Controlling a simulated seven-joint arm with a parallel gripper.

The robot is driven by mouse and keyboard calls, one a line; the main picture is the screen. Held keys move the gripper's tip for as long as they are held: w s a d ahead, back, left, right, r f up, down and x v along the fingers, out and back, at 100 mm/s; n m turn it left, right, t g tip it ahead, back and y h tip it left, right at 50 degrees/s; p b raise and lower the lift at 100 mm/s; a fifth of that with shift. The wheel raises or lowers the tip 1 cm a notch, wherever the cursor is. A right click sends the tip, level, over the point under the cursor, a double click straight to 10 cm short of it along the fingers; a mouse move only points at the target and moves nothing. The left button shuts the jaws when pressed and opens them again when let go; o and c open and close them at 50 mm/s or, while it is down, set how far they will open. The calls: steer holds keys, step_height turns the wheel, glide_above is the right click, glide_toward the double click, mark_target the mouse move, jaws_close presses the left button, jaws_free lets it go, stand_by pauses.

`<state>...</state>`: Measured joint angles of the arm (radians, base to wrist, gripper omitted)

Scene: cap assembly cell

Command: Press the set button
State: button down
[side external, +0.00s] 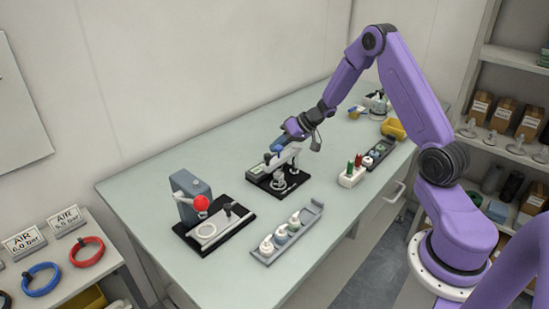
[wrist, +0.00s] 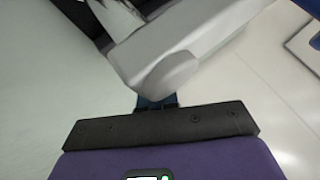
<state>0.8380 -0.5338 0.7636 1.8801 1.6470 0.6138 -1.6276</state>
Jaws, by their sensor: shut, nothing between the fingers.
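A press-like device with a light grey arm (side external: 290,154) stands on a black base (side external: 265,183) near the middle of the table. A small display (side external: 257,169) sits at its left side. My gripper (side external: 276,150) is shut and empty, close against the upper part of this device. In the wrist view the short dark fingertips (wrist: 157,103) show right at the rounded end of the pale grey arm (wrist: 168,72). I cannot tell if they touch it. I cannot pick out the set button in either view; it may be hidden by my gripper.
A grey station with a red ball knob (side external: 201,203) stands at the front left. A grey tray (side external: 303,228) with several caps lies at the front. A white block with green and red pegs (side external: 351,177) and a dark box (side external: 381,153) stand to the right. The table's left corner is clear.

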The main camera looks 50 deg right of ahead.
steer(key=shift+r, duration=2.2)
steer(key=s+a+r+n+g+y, duration=0.1)
steer(key=s+a+r+n+g, duration=0.15)
steer(key=s+a, duration=0.4)
steer(key=s+a+r+n+g+y, duration=0.1)
steer(key=s+a+r+n+g, duration=0.2)
steer(key=a, duration=0.7)
steer(key=s+a+r+n+g+h, duration=0.1)
steer(key=s+a+n+g, duration=0.15)
steer(key=s, duration=0.55)
steer(key=s+a+r+n+g+h, duration=0.15)
steer(key=s+a, duration=0.25)
steer(key=s, duration=0.4)
steer(key=s+d+n+t+h, duration=0.1)
steer(key=s+d+n+h, duration=0.1)
steer(key=s, duration=0.5)
steer(key=s+d+n+t+h, duration=0.1)
steer(key=s+d+n+h, duration=0.1)
steer(key=s, duration=0.5)
steer(key=shift+d+n, duration=0.45)
